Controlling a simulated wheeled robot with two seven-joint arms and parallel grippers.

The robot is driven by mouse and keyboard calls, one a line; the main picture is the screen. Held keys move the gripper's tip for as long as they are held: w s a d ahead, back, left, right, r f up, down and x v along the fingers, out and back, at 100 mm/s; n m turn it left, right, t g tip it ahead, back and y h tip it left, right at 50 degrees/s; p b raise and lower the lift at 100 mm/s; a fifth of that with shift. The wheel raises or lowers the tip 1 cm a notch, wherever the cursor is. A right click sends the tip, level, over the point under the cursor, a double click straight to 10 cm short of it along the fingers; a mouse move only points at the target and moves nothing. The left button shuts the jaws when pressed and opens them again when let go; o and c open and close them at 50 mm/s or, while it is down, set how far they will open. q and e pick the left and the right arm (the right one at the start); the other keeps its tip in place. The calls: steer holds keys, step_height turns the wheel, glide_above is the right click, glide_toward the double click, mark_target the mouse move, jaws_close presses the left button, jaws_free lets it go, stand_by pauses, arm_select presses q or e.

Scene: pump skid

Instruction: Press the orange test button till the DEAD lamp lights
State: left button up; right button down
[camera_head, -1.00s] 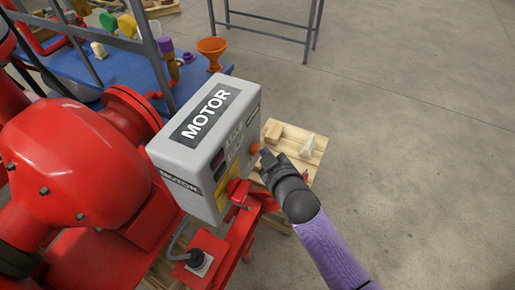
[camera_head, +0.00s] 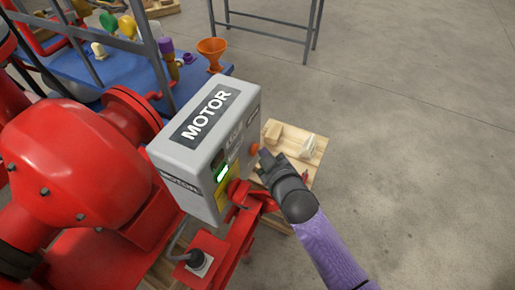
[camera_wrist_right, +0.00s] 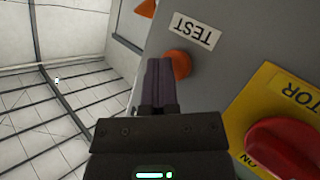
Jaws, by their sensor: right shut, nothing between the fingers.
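The grey MOTOR box (camera_head: 177,146) stands beside the red pump. The orange test button (camera_head: 254,149) is on its right side face; in the right wrist view the button (camera_wrist_right: 181,64) sits beside a TEST label (camera_wrist_right: 187,29). My right gripper (camera_head: 264,158) is shut and empty, its fingertips right at the button; in the wrist view the fingers (camera_wrist_right: 157,66) partly overlap it, and I cannot tell if they touch. A lamp (camera_head: 222,173) on the box glows green-white; its wording is too small to read. My left gripper is not in view.
A red rotary handle (camera_wrist_right: 285,148) on a yellow plate sits on the same face, close to my right gripper. A wooden pallet (camera_head: 303,170) with small blocks lies behind. A blue table (camera_head: 130,70) holds an orange funnel (camera_head: 211,50). The floor at right is clear.

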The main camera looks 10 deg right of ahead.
steer(key=shift+s+d+p, duration=0.3)
steer(key=shift+s+d, duration=0.05)
steer(key=shift+d, duration=0.2)
steer(key=s+d, duration=0.1)
steer(key=s+d+p, duration=0.1)
steer(key=d+p, duration=0.1)
steer(key=d, duration=0.1)
steer(key=shift+s+d, duration=0.1)
steer(key=shift+s, duration=0.3)
stand_by(0.4)
